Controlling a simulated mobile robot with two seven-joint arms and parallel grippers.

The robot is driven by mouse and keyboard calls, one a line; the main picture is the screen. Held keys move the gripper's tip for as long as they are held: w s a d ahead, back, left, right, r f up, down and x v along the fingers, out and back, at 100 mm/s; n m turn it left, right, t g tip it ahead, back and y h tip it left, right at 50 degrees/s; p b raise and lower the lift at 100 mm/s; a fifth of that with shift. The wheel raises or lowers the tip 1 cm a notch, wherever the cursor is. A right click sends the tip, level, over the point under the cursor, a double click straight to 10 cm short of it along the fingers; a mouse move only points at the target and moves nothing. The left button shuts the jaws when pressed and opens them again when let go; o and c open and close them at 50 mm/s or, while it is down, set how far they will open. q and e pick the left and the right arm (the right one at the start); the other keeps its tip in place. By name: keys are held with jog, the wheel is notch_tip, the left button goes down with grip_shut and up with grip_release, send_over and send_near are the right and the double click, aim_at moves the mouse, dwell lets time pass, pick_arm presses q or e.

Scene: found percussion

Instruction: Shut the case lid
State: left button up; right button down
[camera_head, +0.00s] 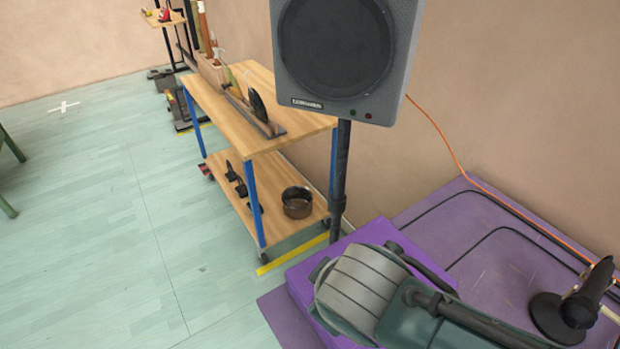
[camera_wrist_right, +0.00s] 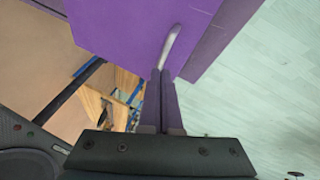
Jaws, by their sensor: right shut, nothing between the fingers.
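I cannot make out a case or its lid in either view. My right gripper (camera_wrist_right: 163,78) is shut and empty in the right wrist view, with its tips toward a purple surface (camera_wrist_right: 120,25). A pale grey curved bar (camera_wrist_right: 173,42) shows just beyond the tips; I cannot tell what it belongs to, or whether the tips touch it. In the head view, grey and dark green parts, probably my own arm, cover much of a raised purple block (camera_head: 302,280). My left gripper is not in view.
A loudspeaker (camera_head: 345,50) stands on a black pole (camera_head: 340,170). A wooden cart (camera_head: 240,125) with blue legs stands behind, with a brown pot (camera_head: 297,203) on its lower shelf. Cables cross the purple platform (camera_head: 500,245). A black round base (camera_head: 553,318) is at right.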

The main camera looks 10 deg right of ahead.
jog(key=f+b, duration=0.1)
jog(key=a+f+b, duration=0.1)
jog(key=f, duration=0.1)
jog(key=shift+s+a+f, duration=0.1)
jog(key=shift+s, duration=0.1)
jog(key=shift+f, duration=0.15)
